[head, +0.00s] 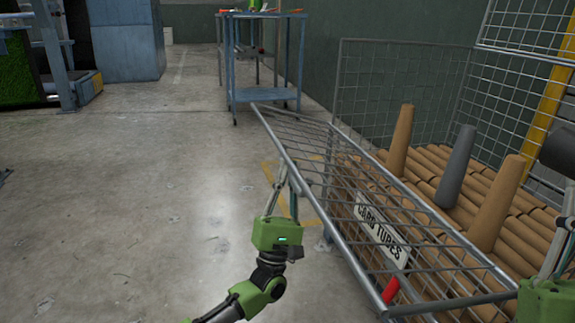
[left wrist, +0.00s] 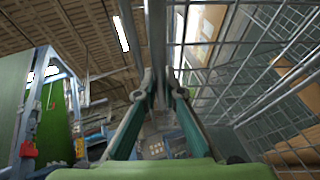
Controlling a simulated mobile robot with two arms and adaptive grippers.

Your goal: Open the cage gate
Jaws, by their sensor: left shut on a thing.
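The cage gate (head: 345,190) is a grey wire mesh panel with a tube frame, a white "CARD TUBES" sign (head: 381,229) and a red latch handle (head: 390,290) near its close end. It slants along the front of the cage. My left gripper (head: 284,172) is shut on the gate's left frame rail, near its middle. In the left wrist view, the fingers (left wrist: 162,80) close on a grey bar (left wrist: 155,35). My right gripper (head: 562,225) is at the right edge over the cage, partly cut off; its fingertips are not clear.
The cage holds stacked brown card tubes (head: 430,165), with brown cones (head: 400,140) and a grey cone (head: 456,165) standing up. A blue trolley (head: 262,95) stands beyond the gate's far end. The concrete floor (head: 130,190) to the left is clear.

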